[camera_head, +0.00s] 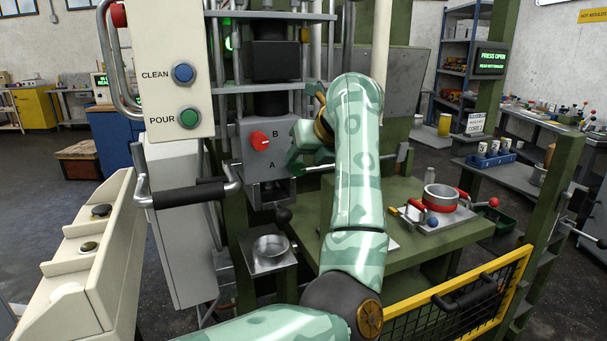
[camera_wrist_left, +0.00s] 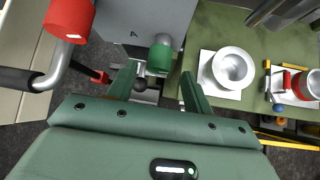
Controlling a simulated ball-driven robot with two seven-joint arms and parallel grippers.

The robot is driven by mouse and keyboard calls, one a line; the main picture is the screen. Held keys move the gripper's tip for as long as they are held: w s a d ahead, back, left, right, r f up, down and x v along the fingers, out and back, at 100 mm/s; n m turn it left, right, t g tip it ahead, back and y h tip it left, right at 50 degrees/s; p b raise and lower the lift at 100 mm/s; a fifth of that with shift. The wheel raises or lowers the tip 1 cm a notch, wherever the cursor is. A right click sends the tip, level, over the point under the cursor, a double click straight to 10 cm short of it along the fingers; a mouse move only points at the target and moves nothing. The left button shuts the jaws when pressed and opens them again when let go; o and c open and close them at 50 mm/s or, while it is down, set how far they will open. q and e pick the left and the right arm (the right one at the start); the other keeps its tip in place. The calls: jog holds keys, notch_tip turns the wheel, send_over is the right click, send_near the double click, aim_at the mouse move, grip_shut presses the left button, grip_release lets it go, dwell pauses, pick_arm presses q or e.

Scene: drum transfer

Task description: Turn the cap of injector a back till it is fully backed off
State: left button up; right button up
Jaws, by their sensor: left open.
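A green cap (camera_wrist_left: 160,57) sticks out of the grey box in the left wrist view; I take it to be the cap of injector a, though no label on it can be read. My left gripper (camera_wrist_left: 159,74) is open, with one finger on each side of the cap and a gap visible on both sides. The cap cannot be made out there. My right gripper is not in view.
A red knob (camera_head: 259,139) is on the box front. A metal cup (camera_head: 270,246) stands below the box. A green table (camera_head: 410,245) at right holds a red-banded pot (camera_head: 441,198). A yellow-railed gate (camera_head: 450,300) is in front.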

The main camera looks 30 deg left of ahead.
aim_at(300, 164)
pick_arm(q)
jog(key=x, duration=0.3)
jog(key=shift+a+b, duration=0.1)
jog(key=shift+b, duration=0.2)
jog(key=c, duration=1)
